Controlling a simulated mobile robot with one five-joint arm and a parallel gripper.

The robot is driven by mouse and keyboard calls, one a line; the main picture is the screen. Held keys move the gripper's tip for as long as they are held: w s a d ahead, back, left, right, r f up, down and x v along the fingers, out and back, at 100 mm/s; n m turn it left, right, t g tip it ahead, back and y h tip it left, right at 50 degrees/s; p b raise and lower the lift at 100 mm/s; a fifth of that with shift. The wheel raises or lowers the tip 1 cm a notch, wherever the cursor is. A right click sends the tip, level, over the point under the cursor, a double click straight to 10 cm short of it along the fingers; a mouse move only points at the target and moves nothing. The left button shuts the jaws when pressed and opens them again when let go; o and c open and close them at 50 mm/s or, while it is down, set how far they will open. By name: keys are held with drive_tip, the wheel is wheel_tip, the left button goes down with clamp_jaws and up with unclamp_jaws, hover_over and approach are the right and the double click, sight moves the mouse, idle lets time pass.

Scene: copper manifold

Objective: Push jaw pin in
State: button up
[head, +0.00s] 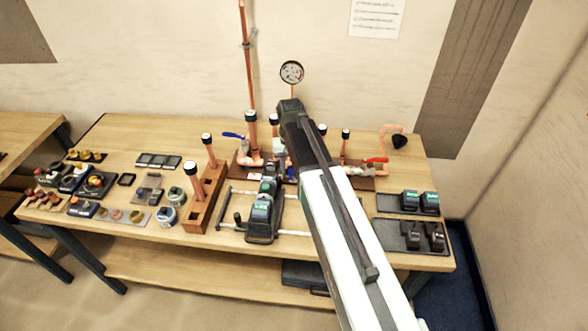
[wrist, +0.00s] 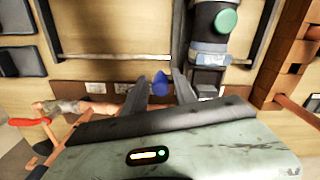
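The press tool (head: 262,215), dark with a green button, lies in a frame on the bench. It also shows at the top of the wrist view (wrist: 210,45). My gripper (wrist: 160,76) points toward the bench beside the tool's lower end, with its two dark fingers apart. A small blue piece (wrist: 160,85) shows between the fingers, with gaps on both sides. I cannot tell whether it is the jaw pin or how deep it lies. In the head view my arm hides the gripper and its surroundings.
A wooden rack with upright copper pipes (head: 205,190) stands left of the tool. Behind are copper pipework, a gauge (head: 292,72) and a red-handled valve (head: 377,160). Trays of black parts (head: 400,238) lie at right. Several small parts crowd the left bench.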

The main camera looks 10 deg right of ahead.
idle(0.3)
wheel_tip(320, 180, up, 8)
drive_tip(key=p, duration=0.8)
drive_tip(key=shift+f, duration=0.1)
drive_tip(key=shift+s+f+b, duration=0.1)
drive_tip(key=shift+f+b, duration=0.1)
drive_tip(key=shift+b, duration=0.1)
drive_tip(key=c, duration=0.4)
drive_tip(key=shift+s+d+f+b, duration=0.1)
drive_tip(key=shift+s+f+b, duration=0.55)
drive_tip(key=shift+f+b, duration=0.35)
drive_tip(key=c, duration=0.5)
drive_tip(key=shift+n, duration=0.3)
drive_tip(key=s+f+b, duration=0.4)
drive_tip(key=s+d+f+b, duration=0.1)
drive_tip(key=s+f+b, duration=0.3)
drive_tip(key=f+b, duration=0.1)
drive_tip(key=s+d+f+b, duration=0.1)
drive_tip(key=s+f+b, duration=0.3)
drive_tip(key=f+b, duration=0.1)
drive_tip(key=shift+s+d, duration=0.15)
drive_tip(key=shift+d, duration=0.05)
clamp_jaws()
drive_tip(key=shift+s+f, duration=0.2)
drive_tip(key=shift+s, duration=0.1)
drive_tip(key=shift+s+d+r, duration=0.1)
drive_tip(key=shift+s+r, duration=0.05)
